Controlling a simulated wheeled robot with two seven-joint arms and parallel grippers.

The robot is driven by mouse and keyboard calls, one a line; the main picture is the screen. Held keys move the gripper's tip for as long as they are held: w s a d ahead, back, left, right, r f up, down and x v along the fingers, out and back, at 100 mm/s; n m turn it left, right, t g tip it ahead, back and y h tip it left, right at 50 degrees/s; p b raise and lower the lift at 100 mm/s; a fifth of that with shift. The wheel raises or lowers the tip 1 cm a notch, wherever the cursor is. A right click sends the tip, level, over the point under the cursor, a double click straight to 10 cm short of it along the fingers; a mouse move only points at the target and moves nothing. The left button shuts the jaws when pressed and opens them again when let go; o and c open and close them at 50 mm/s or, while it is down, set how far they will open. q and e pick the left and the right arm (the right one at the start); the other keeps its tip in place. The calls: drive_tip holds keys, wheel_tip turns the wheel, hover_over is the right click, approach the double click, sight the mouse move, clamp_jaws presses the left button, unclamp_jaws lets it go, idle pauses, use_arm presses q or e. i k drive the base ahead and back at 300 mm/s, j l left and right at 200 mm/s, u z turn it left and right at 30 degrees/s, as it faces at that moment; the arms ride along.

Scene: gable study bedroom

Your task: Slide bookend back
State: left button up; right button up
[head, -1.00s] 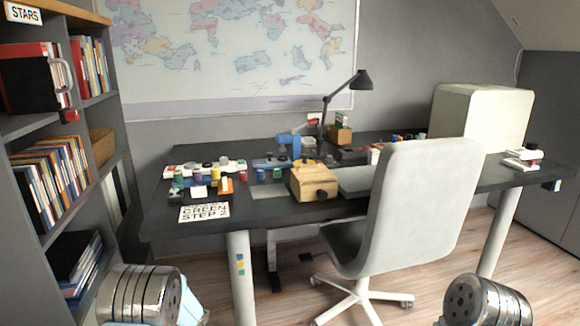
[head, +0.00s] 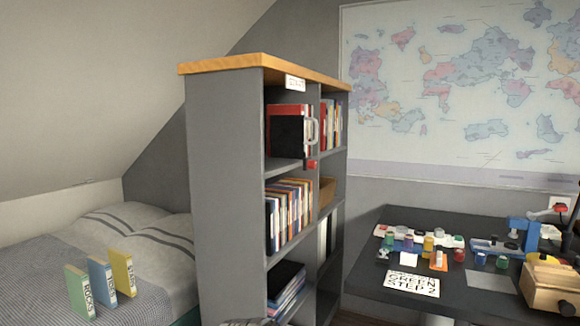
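A black upright panel that looks like the bookend (head: 288,137) stands on the upper shelf of the grey bookcase. A light grey loop handle (head: 314,132) is at its right side, and a small red piece (head: 312,165) sits below the handle at the shelf edge. A red-covered book (head: 288,109) shows behind and above the panel. How far the panel stands from the books behind is hard to tell. Neither gripper shows in the head view; only a sliver of rounded metal, probably part of my arm, is at the bottom edge.
The grey bookcase (head: 225,190) has a wooden top and rows of books below. A bed (head: 150,250) with several upright books is at the left. A dark desk (head: 385,292) with paint jars and a wooden box (head: 550,285) is at the right.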

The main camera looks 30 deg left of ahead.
sight(288, 132)
drive_tip(key=u, duration=0.9)
